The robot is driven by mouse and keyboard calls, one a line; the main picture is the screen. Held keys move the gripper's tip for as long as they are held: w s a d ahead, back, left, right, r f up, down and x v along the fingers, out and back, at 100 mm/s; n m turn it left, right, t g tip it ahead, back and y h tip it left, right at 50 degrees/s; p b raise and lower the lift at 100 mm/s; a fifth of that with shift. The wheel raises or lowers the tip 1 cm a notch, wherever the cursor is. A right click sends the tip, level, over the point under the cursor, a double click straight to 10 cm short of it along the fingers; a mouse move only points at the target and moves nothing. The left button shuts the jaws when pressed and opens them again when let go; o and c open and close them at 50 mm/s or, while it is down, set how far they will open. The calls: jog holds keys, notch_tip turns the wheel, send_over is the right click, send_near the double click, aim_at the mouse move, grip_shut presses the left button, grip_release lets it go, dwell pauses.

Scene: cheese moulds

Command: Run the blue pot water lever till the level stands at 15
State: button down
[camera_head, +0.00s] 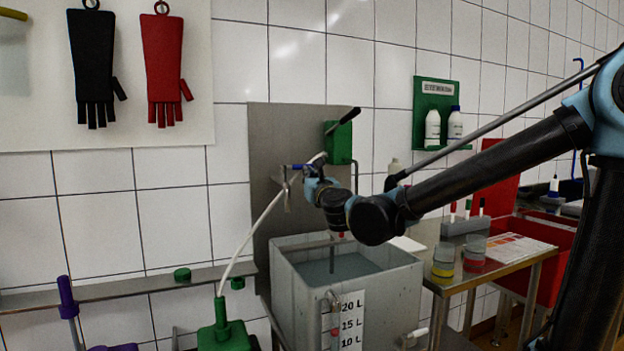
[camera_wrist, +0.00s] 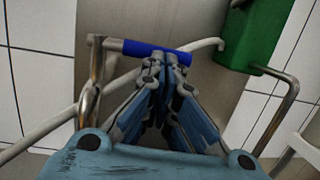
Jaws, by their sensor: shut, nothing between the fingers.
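The blue lever (camera_head: 298,166) sits on a metal tap (camera_head: 287,195) at the steel back panel. In the wrist view the blue lever (camera_wrist: 150,48) lies level across the top of the tap pipe (camera_wrist: 92,95). My gripper (camera_wrist: 166,60) is shut and empty, its fingertips at the right part of the lever, seemingly touching it. In the head view my gripper (camera_head: 310,178) hides part of the tap area. The grey pot (camera_head: 400,300) below holds greyish water (camera_head: 335,268). Its scale (camera_head: 350,325) reads 20 L, 15 L, 10 L beside a sight tube (camera_head: 334,318); the level in the tube is too small to read.
A green box (camera_head: 338,146) with a black lever (camera_head: 350,115) stands just above and right of my gripper. A white hose (camera_head: 258,222) runs left from there to a green vessel (camera_head: 222,338). A side table (camera_head: 500,262) with jars stands to the right.

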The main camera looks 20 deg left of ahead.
jog(key=v, duration=1.4)
jog(key=shift+w+d, duration=0.35)
jog(key=shift+w, duration=0.05)
jog(key=shift+w+f, duration=0.1)
dwell(0.8)
